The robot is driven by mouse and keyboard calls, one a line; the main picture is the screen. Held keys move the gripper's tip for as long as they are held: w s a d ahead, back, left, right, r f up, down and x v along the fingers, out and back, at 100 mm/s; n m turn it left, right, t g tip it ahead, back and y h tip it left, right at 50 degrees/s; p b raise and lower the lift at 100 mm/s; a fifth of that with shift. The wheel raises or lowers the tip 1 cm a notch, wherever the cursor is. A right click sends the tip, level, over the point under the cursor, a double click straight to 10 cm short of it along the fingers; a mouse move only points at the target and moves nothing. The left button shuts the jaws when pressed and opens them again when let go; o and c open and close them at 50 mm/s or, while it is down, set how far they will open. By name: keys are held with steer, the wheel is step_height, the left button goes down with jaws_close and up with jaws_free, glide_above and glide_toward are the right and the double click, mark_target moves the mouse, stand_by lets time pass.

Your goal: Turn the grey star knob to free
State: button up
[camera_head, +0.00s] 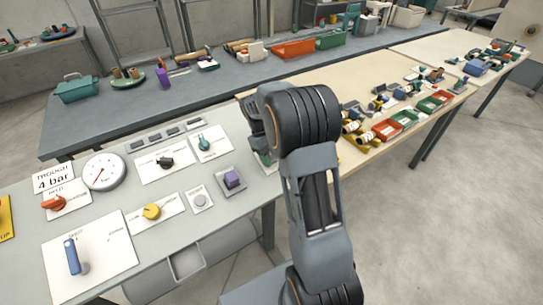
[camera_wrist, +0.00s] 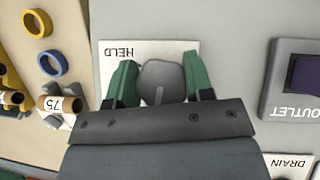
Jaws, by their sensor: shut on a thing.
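The grey star knob (camera_wrist: 160,82) shows in the wrist view on a white plate (camera_wrist: 150,47) lettered HELD, which appears upside down. A thin light line on the knob points towards my gripper's body. My gripper (camera_wrist: 158,74) has its two green fingers on either side of the knob and is shut on it. The gripper's body covers the lower part of the plate, so no "free" lettering shows. In the head view my arm hides the knob.
A purple control (camera_head: 232,178) labelled OUTLET stands close to the knob. The grey panel also carries a teal knob (camera_head: 204,143), a yellow knob (camera_head: 152,211), a blue lever (camera_head: 72,256) and a round gauge (camera_head: 104,171). Yellow and blue rings (camera_wrist: 52,64) lie on the adjoining wooden table.

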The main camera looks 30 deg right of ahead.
steer(key=shift+n+h, duration=0.4)
steer(key=shift+n, duration=0.5)
steer(key=o, duration=0.9)
steer(key=v, duration=1.3)
steer(key=shift+s+a+r, duration=0.1)
steer(key=shift+a+r, duration=0.15)
steer(key=shift+r, duration=0.15)
